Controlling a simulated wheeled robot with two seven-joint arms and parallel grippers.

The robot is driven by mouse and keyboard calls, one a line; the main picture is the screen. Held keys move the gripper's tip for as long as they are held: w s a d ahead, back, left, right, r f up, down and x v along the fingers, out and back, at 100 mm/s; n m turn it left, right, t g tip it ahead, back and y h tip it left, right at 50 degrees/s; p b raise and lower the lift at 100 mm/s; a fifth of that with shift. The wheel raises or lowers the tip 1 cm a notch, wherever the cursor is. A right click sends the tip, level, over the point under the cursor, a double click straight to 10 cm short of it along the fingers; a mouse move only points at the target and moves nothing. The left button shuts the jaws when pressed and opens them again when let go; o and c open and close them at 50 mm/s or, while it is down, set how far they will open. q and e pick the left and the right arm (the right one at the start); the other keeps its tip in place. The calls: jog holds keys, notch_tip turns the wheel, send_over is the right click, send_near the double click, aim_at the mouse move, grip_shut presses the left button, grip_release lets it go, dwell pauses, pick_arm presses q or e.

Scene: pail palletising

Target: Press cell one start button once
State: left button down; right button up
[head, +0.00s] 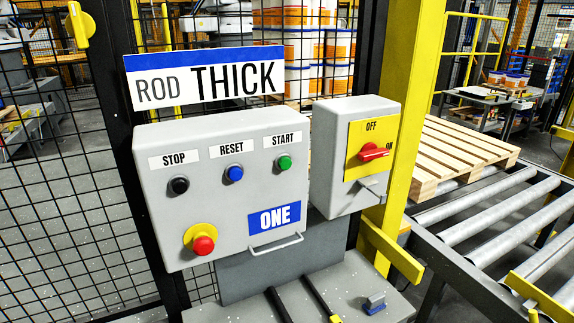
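The grey control box (215,205) of cell one stands in the middle of the head view, with a blue label reading ONE (274,218). Its green start button (285,163) sits at the upper right under a START label. The blue reset button (236,174) is to its left, and the black stop button (180,185) is further left. A red emergency button (203,245) on a yellow ring is at the lower left of the box. Nothing touches or covers the start button. Neither of my grippers shows in the head view.
A box with a red rotary switch (374,152) stands right of the panel. A sign reading ROD THICK (205,78) is above. Black mesh fence (60,215) lies left. A roller conveyor (480,215) with a wooden pallet (455,155) is right. A grey shelf (350,285) sits below.

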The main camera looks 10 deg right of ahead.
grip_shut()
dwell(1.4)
